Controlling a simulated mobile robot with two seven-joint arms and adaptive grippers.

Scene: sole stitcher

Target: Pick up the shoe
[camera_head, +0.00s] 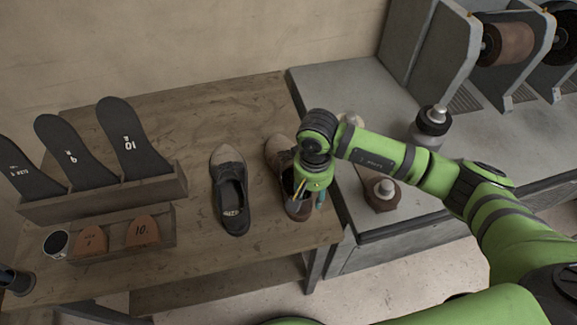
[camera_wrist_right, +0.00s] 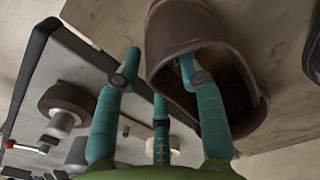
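A brown shoe (camera_head: 277,148) lies near the right edge of the wooden table, partly hidden by my right gripper (camera_head: 308,200). The right gripper (camera_wrist_right: 160,62) is open around the shoe's wall there: one teal finger reaches into the shoe's opening and another is outside, with a visible gap to the wall. A second shoe (camera_head: 229,190), dark with a beige toe, lies just left on the table. My left gripper is not in view.
The wooden table (camera_head: 190,122) holds a rack (camera_head: 100,196) of dark numbered soles and a lower box (camera_head: 125,240) with brown pieces at the left. A grey bench (camera_head: 350,80) with bottles and spools stands close at the right. Bare tabletop lies around the dark shoe.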

